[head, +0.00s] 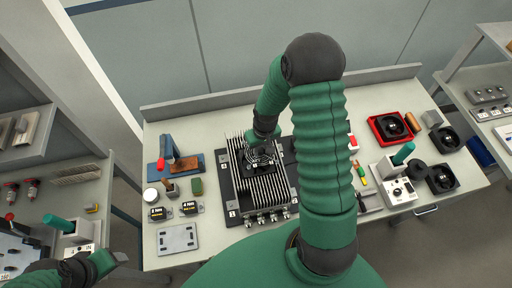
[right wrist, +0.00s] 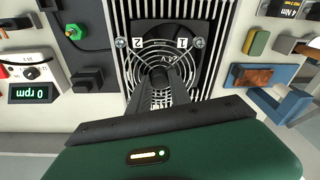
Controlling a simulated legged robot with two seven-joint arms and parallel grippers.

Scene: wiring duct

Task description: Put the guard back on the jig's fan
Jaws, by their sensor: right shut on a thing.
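The jig (head: 236,160) is a finned metal heat sink block on a black base in the middle of the bench. Its dark fan (right wrist: 188,30) sits between the fins in the right wrist view. The guard (right wrist: 133,62), of round wire rings, lies over the fan, with labels 2 and 1 by its two visible corners. My right gripper (right wrist: 161,84) is shut on the guard's near middle part; it also shows over the jig in the head view (head: 263,150). I cannot tell whether the guard touches the fan. My left gripper (head: 112,259) is low at the left, away from the jig.
A red tray (head: 375,138) with a black fan, loose black fans (head: 441,178) and a white control box (head: 399,191) stand at the right of the bench. A blue clamp stand (head: 167,150) and a grey plate (head: 178,239) are at the left. A display (right wrist: 32,93) reads 0 rpm.

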